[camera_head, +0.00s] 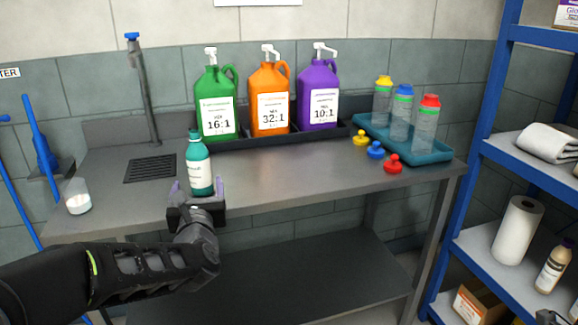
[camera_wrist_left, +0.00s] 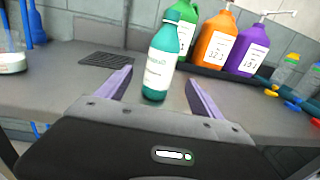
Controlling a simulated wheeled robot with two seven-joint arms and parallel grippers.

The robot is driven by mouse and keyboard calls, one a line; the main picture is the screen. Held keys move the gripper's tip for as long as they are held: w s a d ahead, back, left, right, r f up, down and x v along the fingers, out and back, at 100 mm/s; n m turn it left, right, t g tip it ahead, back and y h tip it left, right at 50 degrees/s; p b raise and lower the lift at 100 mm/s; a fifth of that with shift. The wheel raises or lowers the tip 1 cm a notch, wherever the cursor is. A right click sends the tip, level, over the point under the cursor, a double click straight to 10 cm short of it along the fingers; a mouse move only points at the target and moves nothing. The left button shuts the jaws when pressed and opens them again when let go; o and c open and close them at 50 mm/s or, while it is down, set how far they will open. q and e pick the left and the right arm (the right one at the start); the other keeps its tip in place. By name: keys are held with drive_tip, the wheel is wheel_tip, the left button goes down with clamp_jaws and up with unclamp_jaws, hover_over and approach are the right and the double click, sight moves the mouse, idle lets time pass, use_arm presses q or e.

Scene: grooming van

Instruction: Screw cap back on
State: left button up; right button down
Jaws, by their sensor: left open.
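A teal bottle (camera_head: 199,166) with a white label and a dark green top stands upright near the counter's front edge. My left gripper (camera_head: 197,187) is open, with its two purple fingers on either side of the bottle's lower part. In the left wrist view the bottle (camera_wrist_left: 160,65) stands between the fingertips (camera_wrist_left: 159,78), with a gap on both sides. Its top is near the upper picture edge there, and I cannot tell how firmly the cap sits.
Green (camera_head: 216,100), orange (camera_head: 269,96) and purple (camera_head: 318,92) pump jugs stand behind. A blue tray (camera_head: 437,153) holds three clear bottles; yellow, blue and red small pieces (camera_head: 393,164) lie before it. A small white-filled jar (camera_head: 77,197) stands left. The middle counter is clear.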

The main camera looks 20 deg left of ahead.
sight(199, 174)
use_arm(q)
drive_tip(key=shift+p+x, duration=0.5)
drive_tip(key=shift+x, duration=2.9)
use_arm(e)
drive_tip(key=shift+r, duration=0.55)
use_arm(q)
drive_tip(key=shift+w, duration=0.1)
drive_tip(key=shift+p+x, duration=0.65)
drive_tip(key=shift+x, duration=1.9)
use_arm(e)
drive_tip(key=shift+r, duration=0.65)
use_arm(q)
drive_tip(key=c, duration=1.5)
drive_tip(key=shift+r, duration=0.25)
drive_tip(key=shift+c, duration=0.2)
drive_tip(key=shift+r+p, duration=0.35)
drive_tip(key=shift+r, duration=4.45)
use_arm(e)
drive_tip(key=shift+r, duration=0.35)
